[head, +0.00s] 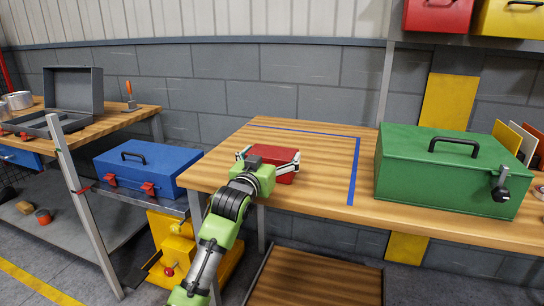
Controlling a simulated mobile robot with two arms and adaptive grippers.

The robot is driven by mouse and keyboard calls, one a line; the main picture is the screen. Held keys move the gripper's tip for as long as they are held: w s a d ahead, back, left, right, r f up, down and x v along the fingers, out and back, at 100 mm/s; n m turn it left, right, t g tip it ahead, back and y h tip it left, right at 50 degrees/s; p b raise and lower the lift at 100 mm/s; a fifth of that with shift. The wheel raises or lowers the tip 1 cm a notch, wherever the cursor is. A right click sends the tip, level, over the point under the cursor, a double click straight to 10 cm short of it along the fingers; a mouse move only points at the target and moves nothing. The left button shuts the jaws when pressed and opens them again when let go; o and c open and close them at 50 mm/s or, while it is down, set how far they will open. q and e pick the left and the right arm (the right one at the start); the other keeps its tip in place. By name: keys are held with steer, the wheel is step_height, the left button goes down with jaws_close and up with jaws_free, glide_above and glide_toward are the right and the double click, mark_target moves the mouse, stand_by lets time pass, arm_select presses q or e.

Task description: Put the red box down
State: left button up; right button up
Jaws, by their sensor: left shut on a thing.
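The red box (286,157) is small and sits over the left part of the wooden table (325,184), inside the area edged with blue tape (354,172). My left gripper (268,160) is shut on the red box, with fingers on its sides. The gripper hides the box's near left part. I cannot tell whether the box touches the table or is held just above it. My right gripper is not in view.
A large green toolbox (450,172) stands on the table to the right of the tape. A blue toolbox (147,168) sits on a lower shelf at left. An open grey case (72,100) lies on another bench. The taped area behind the red box is clear.

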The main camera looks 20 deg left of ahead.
arm_select(q)
steer(key=o, duration=1)
steer(key=shift+o, duration=0.2)
steer(key=shift+s, duration=0.55)
steer(key=s+p, duration=0.1)
steer(key=s, duration=1)
steer(key=shift+a, duration=0.2)
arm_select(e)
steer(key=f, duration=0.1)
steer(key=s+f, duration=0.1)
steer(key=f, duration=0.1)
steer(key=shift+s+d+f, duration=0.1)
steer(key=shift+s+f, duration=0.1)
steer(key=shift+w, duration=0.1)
